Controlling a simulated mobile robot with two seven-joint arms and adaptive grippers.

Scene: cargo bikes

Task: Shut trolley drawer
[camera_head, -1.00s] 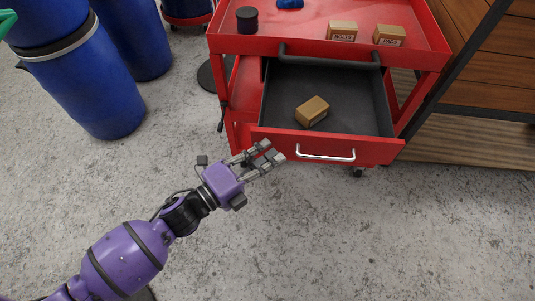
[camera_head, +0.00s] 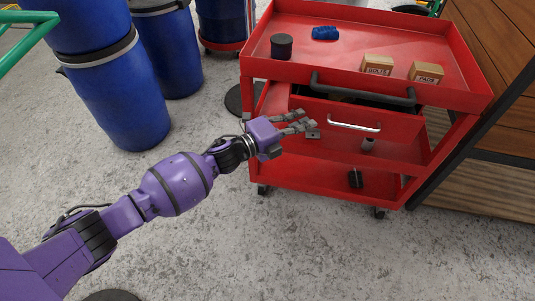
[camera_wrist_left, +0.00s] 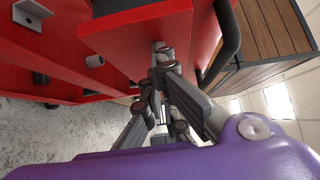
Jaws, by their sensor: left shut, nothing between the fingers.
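The drawer has a silver bar handle (camera_head: 353,124). My left gripper (camera_head: 309,125) is shut and empty, with its fingertips at the drawer front, left of the silver handle. In the left wrist view the fingertips (camera_wrist_left: 162,55) are up against or very close to the red drawer front (camera_wrist_left: 140,35); contact is hard to confirm. The box inside the drawer is hidden. My right gripper is not in view.
The red trolley (camera_head: 265,68) has a black push bar (camera_head: 362,92) above the drawer. On top are a black cylinder (camera_head: 281,46), a blue item (camera_head: 325,33) and two small boxes (camera_head: 377,65) (camera_head: 426,72). Blue barrels (camera_head: 120,95) stand left. A wooden bench (camera_head: 495,180) stands right.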

